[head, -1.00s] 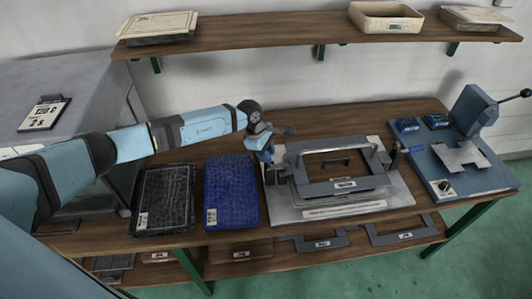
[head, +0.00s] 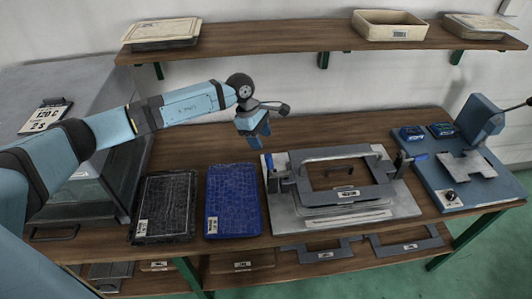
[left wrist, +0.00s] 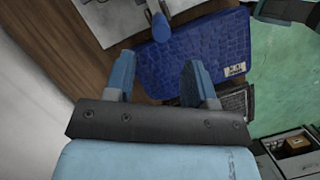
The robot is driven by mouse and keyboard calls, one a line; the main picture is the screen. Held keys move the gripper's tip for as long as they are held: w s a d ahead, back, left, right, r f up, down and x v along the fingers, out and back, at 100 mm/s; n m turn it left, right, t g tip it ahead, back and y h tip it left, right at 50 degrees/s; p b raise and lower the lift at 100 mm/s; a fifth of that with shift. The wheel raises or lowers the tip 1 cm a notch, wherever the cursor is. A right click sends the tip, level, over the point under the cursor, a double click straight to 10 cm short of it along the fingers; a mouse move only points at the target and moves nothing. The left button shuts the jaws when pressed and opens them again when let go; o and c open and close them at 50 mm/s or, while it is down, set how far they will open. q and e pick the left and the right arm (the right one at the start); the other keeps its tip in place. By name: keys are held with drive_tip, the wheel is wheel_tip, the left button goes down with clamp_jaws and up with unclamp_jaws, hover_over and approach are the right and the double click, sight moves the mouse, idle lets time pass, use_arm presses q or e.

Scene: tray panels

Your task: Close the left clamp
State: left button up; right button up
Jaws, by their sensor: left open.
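The press fixture (head: 320,208) is a grey plate with a raised grey handled frame on it, standing on the wooden bench. The left clamp (head: 274,178) stands at its left side, small and dark in the head view. In the left wrist view a blue clamp handle (left wrist: 160,24) shows at the top, beyond the gap between my fingers. The fingers also show in the left wrist view (left wrist: 158,68). My right gripper is out of view.
A blue tray (head: 233,200) and a black tray (head: 163,206) lie left of the fixture. The right clamp (head: 402,162) has a blue handle. A blue lever press (head: 470,165) stands at the right. A shelf (head: 290,52) runs above the back. Bench behind the trays is clear.

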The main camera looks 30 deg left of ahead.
use_arm(q)
drive_tip(key=v, duration=0.3)
drive_tip(key=shift+r, duration=0.4)
